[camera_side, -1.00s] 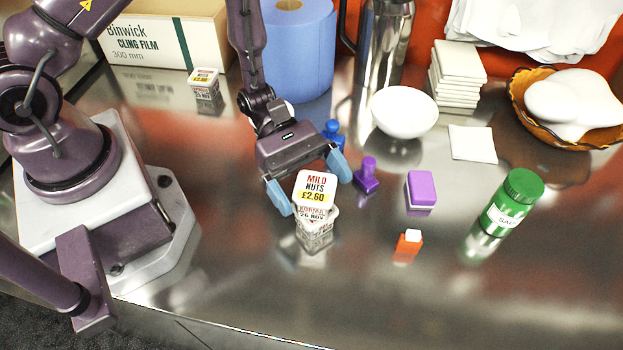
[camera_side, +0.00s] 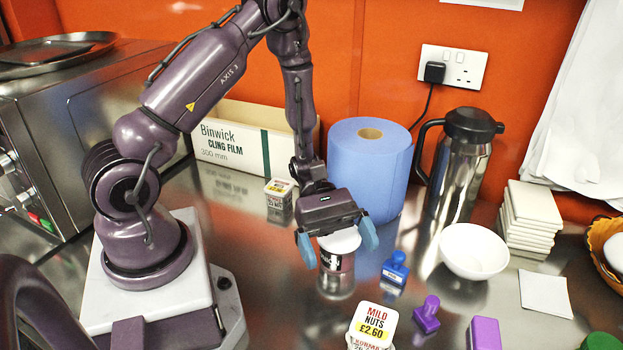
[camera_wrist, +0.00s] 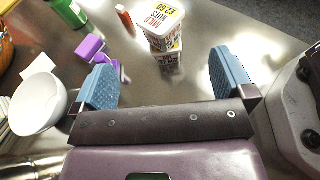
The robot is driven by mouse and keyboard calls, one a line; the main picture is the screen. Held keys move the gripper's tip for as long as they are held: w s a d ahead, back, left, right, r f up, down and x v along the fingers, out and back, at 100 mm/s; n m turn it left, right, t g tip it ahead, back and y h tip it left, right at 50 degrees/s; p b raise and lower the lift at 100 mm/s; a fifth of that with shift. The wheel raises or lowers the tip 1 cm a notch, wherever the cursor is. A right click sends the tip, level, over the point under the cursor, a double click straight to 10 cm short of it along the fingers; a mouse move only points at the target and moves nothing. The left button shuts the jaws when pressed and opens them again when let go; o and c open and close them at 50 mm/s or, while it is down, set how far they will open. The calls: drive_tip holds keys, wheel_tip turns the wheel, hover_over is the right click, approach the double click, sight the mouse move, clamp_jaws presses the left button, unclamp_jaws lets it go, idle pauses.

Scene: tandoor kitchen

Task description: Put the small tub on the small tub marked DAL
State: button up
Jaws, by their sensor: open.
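A small white-lidded tub (camera_side: 372,322) reads MILD NUTS £2.60 on its lid and KORMA on its side; it is cut off at the bottom edge in the side view. No DAL marking is legible.
Another small tub (camera_side: 279,187) stands by the cling film box (camera_side: 232,140). A blue roll (camera_side: 368,170), steel flask (camera_side: 460,165) and white bowl (camera_side: 473,252) stand behind and right. Blue (camera_side: 396,268) and purple (camera_side: 427,315) stamps are near the gripper.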

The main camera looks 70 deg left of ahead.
drive_tip(key=s+a+r+m+t+y, duration=0.1)
drive_tip(key=s+r+m+t+y, duration=0.1)
drive_tip(key=r+m+y, duration=0.3)
drive_tip(key=s+a+r+m+t+y, duration=0.1)
drive_tip(key=s+a+r+m+y, duration=0.1)
drive_tip(key=r+m, duration=0.5)
drive_tip(key=s+a+r+m+t+y, duration=0.1)
drive_tip(key=s+r+m+t+y, duration=0.1)
drive_tip(key=s+r+m+y, duration=0.2)
wheel_tip(320, 180, up, 7)
drive_tip(key=m+y, duration=0.1)
drive_tip(key=y, duration=0.2)
drive_tip(key=shift+s+a+m+t+y, duration=0.3)
drive_tip(key=shift+a+m, duration=0.1)
